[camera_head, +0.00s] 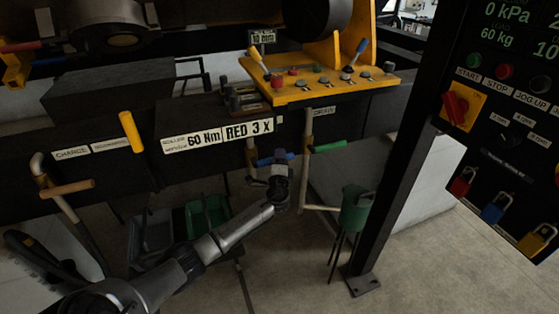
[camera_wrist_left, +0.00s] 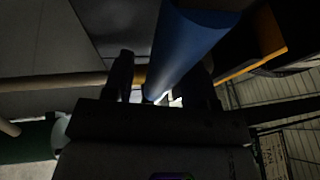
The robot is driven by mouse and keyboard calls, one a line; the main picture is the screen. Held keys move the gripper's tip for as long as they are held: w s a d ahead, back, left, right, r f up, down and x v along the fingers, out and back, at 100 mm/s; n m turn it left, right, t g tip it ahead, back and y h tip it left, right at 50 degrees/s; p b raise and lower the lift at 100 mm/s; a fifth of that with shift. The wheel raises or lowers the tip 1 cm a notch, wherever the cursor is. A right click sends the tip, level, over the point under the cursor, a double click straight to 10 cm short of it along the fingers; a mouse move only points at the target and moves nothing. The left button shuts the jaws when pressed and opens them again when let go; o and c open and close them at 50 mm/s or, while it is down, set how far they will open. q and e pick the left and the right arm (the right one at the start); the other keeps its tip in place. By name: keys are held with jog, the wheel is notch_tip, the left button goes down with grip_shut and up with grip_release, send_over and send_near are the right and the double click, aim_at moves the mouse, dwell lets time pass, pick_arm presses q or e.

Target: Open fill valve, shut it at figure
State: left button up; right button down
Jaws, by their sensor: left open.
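A blue lever handle (camera_head: 282,155) sits on a pipe below the yellow console. In the left wrist view the blue handle (camera_wrist_left: 192,42) is large and runs between my fingers. My left gripper (camera_head: 272,163) is at this handle from below, with its fingers open on either side of it (camera_wrist_left: 160,78). I cannot tell whether they touch it. My right gripper is not in view.
A tan lever (camera_head: 68,188) is at left by a CHARGE label. A green funnel stand (camera_head: 355,208), a dark post (camera_head: 400,170) and grey and green bins (camera_head: 207,216) stand near my arm.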

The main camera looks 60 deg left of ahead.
pick_arm(q)
jog(key=shift+w+a, duration=0.1)
grip_shut()
dwell(0.6)
